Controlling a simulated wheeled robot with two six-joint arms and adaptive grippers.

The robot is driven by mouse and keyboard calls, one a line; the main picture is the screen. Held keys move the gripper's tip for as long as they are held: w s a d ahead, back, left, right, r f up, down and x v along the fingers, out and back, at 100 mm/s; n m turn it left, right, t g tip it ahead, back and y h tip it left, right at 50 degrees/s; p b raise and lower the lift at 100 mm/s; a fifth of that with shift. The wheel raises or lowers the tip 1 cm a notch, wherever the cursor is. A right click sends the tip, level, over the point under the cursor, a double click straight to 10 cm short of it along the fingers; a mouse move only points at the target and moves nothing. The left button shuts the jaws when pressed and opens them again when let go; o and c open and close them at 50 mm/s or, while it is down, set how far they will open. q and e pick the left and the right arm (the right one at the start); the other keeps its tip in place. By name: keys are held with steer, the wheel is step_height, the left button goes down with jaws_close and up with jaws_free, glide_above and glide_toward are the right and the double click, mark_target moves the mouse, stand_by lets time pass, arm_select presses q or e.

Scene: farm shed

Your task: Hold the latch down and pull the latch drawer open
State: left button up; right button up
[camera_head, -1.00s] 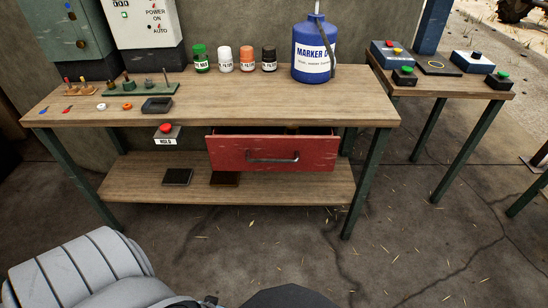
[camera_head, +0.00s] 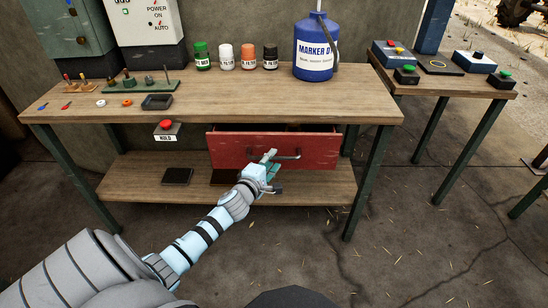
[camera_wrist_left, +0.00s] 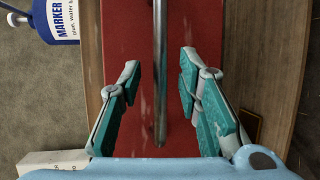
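The red drawer (camera_head: 228,146) hangs under the workbench top, and a dark gap shows above its front. Its metal bar handle (camera_head: 292,157) is partly covered by my left gripper (camera_head: 274,173). In the left wrist view the handle (camera_wrist_left: 160,35) runs between the two teal fingers of the left gripper (camera_wrist_left: 160,72), which are open with space on both sides. The latch appears to be the red button (camera_head: 166,124) on a small box labelled HOLD, left of the drawer. Nothing touches the button. My right gripper is not in view.
The workbench (camera_head: 220,106) holds bottles, a blue marker jug (camera_head: 314,55), a small tray and pegs. A lower shelf (camera_head: 130,185) with dark flat pieces lies below the drawer. A side table (camera_head: 465,82) stands right. The floor in front is clear.

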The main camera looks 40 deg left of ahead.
arm_select(q)
steer(key=shift+x, duration=1.25)
steer(key=shift+c, duration=0.5)
jaws_close()
